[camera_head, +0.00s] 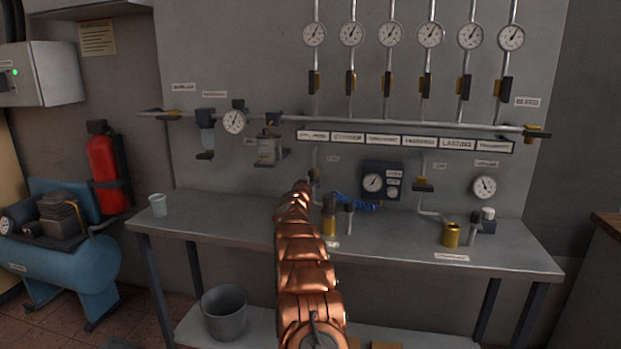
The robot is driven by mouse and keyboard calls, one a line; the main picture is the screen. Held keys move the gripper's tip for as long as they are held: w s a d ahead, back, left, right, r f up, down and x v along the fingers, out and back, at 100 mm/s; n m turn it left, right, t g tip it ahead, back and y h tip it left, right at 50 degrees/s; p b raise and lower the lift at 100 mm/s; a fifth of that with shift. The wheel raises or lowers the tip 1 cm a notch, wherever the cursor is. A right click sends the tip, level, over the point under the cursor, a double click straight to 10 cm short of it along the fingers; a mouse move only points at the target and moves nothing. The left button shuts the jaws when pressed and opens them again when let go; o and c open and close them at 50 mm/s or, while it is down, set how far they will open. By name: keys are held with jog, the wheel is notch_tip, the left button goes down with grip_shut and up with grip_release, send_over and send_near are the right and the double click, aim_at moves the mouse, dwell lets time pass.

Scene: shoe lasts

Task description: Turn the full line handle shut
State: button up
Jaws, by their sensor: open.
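My copper arm reaches up from the bottom middle, and my gripper (300,188) is at its far end, in front of the bench's back edge. It is open, but its fingers are small and hard to make out, and I see nothing held. Several valve handles sit on the wall pipes. I cannot read which label says full line.
A grey bench (390,238) runs along the wall, with a cup (158,205) at left and a brass cylinder (451,235) at right. A gauge box (382,181) is on the wall. A red extinguisher (103,165) and blue compressor (70,265) stand left.

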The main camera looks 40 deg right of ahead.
jog(key=shift+w+d+r, duration=0.1)
jog(key=shift+w+d, duration=0.1)
jog(key=shift+d, duration=0.05)
dwell(0.3)
grip_shut()
